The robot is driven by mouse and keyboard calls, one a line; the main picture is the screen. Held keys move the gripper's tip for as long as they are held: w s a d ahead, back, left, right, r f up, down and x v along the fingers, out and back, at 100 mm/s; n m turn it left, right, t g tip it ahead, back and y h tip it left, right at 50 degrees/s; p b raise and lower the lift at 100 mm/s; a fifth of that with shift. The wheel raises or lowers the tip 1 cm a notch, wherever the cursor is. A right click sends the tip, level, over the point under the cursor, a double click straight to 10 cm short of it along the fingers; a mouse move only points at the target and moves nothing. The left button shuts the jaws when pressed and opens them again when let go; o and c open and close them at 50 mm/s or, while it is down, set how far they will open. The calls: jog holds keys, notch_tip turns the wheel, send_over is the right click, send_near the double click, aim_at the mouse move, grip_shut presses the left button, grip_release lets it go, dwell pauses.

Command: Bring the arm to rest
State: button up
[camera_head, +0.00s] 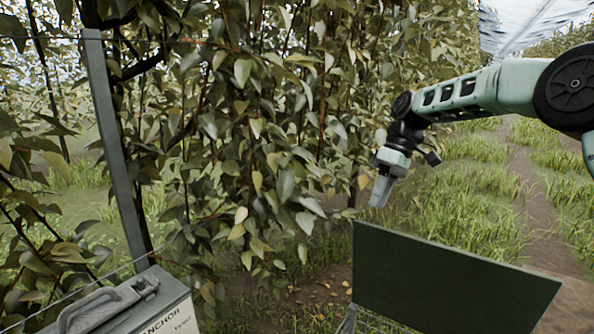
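My arm reaches in from the right edge in the head view, with its pale green links raised in front of the foliage. My gripper (381,191) hangs at its end and points downward, left of and above the dark green panel. It touches nothing that I can see. Its fingers appear as one narrow grey shape from this side, so I cannot tell whether they are apart. No pear shows in it.
A dark green flat panel (450,283) stands at lower right. A grey box with a handle (120,309) is at lower left, beside a metal post (113,145) and wires. Dense leafy branches (260,130) fill the middle. A grassy lane with a dirt track (535,190) opens on the right.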

jog(key=s+a+h, duration=0.1)
jog(key=s+a, duration=0.4)
jog(key=s, duration=0.4)
jog(key=s+a+h, duration=0.1)
jog(key=s+a, duration=0.4)
jog(key=s, duration=0.5)
jog(key=s+d+f+m+t, duration=0.1)
jog(key=s+d+f, duration=0.1)
jog(key=s, duration=0.8)
jog(key=s+d+f+m+t+h, duration=0.1)
jog(key=s+d+f, duration=0.1)
jog(key=s, duration=0.9)
jog(key=shift+s+d+f+m+t, duration=0.3)
jog(key=shift+d+f, duration=0.05)
jog(key=shift+d, duration=0.15)
